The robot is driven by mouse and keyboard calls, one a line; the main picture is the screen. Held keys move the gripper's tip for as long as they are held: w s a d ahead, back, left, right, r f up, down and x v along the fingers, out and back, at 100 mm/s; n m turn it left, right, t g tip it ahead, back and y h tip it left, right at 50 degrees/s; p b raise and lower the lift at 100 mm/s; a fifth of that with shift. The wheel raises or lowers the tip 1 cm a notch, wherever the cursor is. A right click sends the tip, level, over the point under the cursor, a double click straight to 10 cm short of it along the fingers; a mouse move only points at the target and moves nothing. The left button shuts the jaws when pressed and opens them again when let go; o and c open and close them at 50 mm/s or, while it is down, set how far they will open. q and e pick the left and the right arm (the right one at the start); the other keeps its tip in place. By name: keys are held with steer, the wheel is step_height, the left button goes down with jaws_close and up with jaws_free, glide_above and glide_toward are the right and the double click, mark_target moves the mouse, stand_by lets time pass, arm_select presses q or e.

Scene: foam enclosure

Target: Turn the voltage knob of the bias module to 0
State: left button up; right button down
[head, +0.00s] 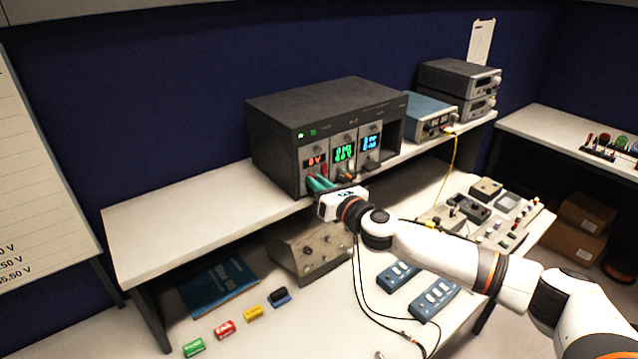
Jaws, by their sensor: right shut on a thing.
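A dark instrument crate (275,130) stands on the raised shelf and holds three front modules. The left module (311,155) has an orange display that seems to read 0 V. The middle module (344,137) has a green display and the right module (370,130) a blue one. I cannot read which is labelled bias. My right gripper (318,184) is at the lower front of the left module, shut on what appears to be its voltage knob. The fingers hide the knob, so its pointer cannot be seen. My left gripper is not in view.
A blue instrument (427,112) and stacked grey units (458,85) stand right of the crate. Below the shelf are a grey control box (305,248), a blue book (218,287), blue switch boxes (434,300) and black cables (362,290). The shelf's left end (170,225) is clear.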

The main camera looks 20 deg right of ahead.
steer(key=c, duration=1.4)
jaws_free()
steer(key=shift+w, duration=0.1)
steer(key=shift+o, duration=0.2)
steer(key=b+v, duration=0.4)
steer(key=v, duration=0.8)
